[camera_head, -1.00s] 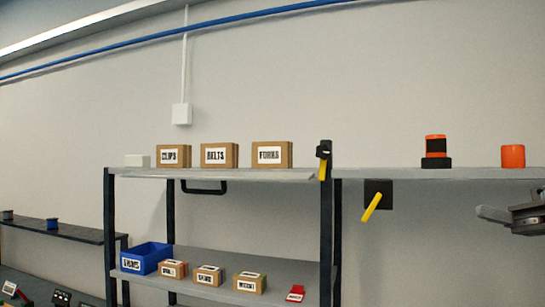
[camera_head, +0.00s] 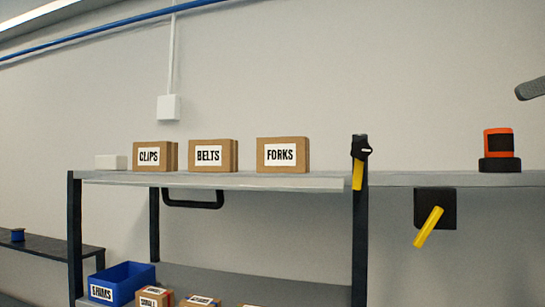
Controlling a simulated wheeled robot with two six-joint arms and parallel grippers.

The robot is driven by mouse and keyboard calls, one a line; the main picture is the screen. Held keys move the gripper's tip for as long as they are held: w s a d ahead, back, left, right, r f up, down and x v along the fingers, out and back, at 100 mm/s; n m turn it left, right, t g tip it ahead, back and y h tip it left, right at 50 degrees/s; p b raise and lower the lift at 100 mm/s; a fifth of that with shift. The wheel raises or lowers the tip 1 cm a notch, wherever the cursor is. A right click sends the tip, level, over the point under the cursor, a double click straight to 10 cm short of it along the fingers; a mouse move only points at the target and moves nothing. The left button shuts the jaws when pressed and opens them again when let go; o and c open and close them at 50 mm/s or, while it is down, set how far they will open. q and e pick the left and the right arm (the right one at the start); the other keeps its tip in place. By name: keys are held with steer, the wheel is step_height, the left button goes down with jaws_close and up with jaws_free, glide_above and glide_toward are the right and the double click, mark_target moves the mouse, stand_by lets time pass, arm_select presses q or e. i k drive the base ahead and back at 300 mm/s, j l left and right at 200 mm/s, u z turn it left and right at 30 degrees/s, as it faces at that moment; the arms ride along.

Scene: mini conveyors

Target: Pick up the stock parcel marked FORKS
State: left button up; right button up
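The parcel marked FORKS (camera_head: 283,155) is a brown box with a white label. It stands upright on the top shelf (camera_head: 240,181), the rightmost of three similar boxes. The BELTS box (camera_head: 213,155) and the CLIPS box (camera_head: 155,156) stand to its left with gaps between them. Part of a grey gripper (camera_head: 531,89), seemingly my right one, shows at the right edge, well to the right of the parcel and higher. Its opening cannot be made out. My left gripper is out of view.
A black post with a yellow handle (camera_head: 357,176) rises right of the FORKS parcel. An orange and black device (camera_head: 499,150) stands farther right on the shelf. A white block (camera_head: 110,162) is at the left end. Below are a blue bin (camera_head: 126,279) and small boxes.

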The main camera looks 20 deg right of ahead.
mark_target(275, 154)
steer(key=i, duration=1.3)
